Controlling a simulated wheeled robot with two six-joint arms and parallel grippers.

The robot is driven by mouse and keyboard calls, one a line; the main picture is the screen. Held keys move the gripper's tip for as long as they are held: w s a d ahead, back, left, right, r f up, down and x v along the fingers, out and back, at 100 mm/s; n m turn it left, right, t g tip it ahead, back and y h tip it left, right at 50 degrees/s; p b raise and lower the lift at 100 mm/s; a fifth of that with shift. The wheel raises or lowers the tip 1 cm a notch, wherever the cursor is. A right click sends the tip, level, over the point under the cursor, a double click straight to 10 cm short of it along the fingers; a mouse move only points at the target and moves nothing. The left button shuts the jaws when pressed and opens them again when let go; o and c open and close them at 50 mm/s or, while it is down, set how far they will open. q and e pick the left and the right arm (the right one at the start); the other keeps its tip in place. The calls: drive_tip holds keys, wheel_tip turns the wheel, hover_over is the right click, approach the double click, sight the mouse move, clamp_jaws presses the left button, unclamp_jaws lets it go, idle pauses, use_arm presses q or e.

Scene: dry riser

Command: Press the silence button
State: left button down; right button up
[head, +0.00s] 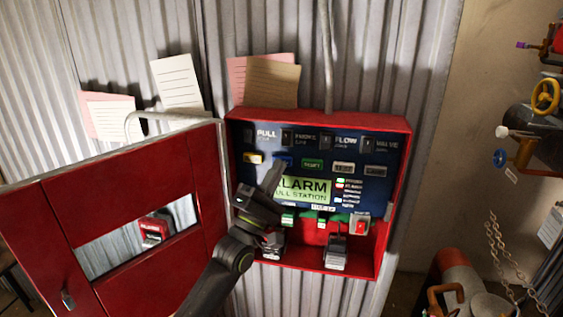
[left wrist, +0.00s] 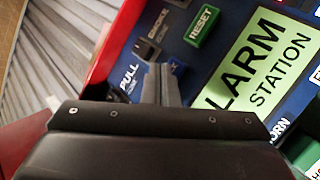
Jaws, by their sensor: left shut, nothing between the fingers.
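The open red alarm box holds a dark blue panel (head: 240,137) with a row of small coloured buttons. They include a yellow button (head: 253,157), a blue button (head: 283,161), a green RESET button (head: 312,164) and two pale ones. I cannot read a silence label on any of them. My left gripper (head: 274,168) is shut and empty, its tips in front of the panel near the blue button. In the left wrist view the shut fingers (left wrist: 159,72) point at the panel, left of the green RESET button (left wrist: 203,26). I cannot tell whether they touch. The right gripper is out of view.
The red box door (head: 130,190) hangs open at the left, close to my left arm. A green ALARM sign (head: 312,187), a red switch (head: 360,226) and more small controls sit lower in the box. Pipes with a yellow valve wheel (head: 545,96) stand at the far right.

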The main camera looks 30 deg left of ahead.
use_arm(q)
drive_tip(key=shift+s+d+y, duration=0.15)
drive_tip(key=shift+s+y, duration=0.15)
drive_tip(key=shift+s, duration=0.25)
drive_tip(key=s, duration=0.2)
drive_tip(key=s+d, duration=0.1)
drive_tip(key=s, duration=0.2)
drive_tip(key=shift+w, duration=0.1)
idle(0.8)
